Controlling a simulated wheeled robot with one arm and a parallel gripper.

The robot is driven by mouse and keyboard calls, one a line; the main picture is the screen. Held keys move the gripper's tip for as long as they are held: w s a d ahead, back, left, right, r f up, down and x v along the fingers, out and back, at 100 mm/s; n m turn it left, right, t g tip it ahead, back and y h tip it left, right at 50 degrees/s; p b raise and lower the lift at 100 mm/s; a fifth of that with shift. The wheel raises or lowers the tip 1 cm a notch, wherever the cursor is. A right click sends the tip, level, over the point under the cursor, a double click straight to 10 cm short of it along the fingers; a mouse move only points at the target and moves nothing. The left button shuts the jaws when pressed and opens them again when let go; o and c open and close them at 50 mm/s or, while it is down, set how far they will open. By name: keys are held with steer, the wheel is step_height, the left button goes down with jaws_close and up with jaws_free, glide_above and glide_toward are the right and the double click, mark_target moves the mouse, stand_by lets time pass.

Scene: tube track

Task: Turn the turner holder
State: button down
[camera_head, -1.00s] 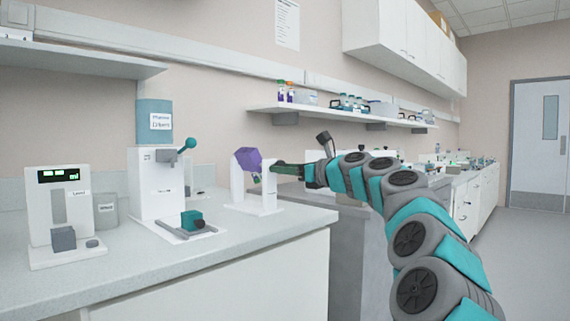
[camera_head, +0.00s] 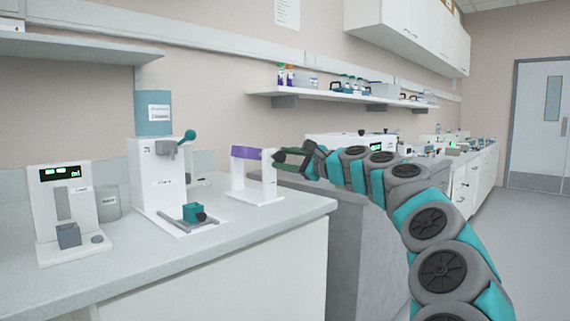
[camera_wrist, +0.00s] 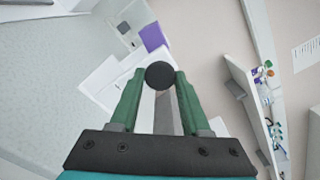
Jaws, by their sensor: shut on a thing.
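The turner holder (camera_head: 240,184) is a white two-post stand near the right end of the counter, with a purple part (camera_head: 245,153) between the tops of its posts. The purple part looks like a level, narrow bar. In the wrist view the purple part (camera_wrist: 153,37) and the white stand (camera_wrist: 100,82) show beyond the fingers. My gripper (camera_head: 279,159) is at the right side of the holder, by the top of the right post. In the wrist view my gripper (camera_wrist: 160,80) is shut on a dark round knob (camera_wrist: 160,75). How the knob joins the holder is hidden.
On the counter (camera_head: 150,262) stand a white dispenser (camera_head: 155,185) with a blue container (camera_head: 154,112) and a white device with a green display (camera_head: 64,205). A wall shelf (camera_head: 340,98) with bottles hangs behind. A grey cabinet (camera_head: 350,240) is right of the counter.

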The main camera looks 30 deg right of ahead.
steer(key=n+b, duration=0.2)
steer(key=n, duration=0.2)
steer(key=shift+f+n+b, duration=0.1)
steer(key=shift+n+b, duration=0.25)
steer(key=shift+n, duration=0.05)
steer(key=n+b, duration=0.3)
steer(key=n, duration=0.2)
steer(key=n+b, duration=0.2)
steer(key=n, duration=0.3)
steer(key=shift+n+b, duration=0.95)
steer(key=shift+n, duration=1.65)
steer(key=shift+r, duration=0.2)
steer(key=shift+a, duration=0.1)
steer(key=shift+c, duration=1.9)
jaws_free()
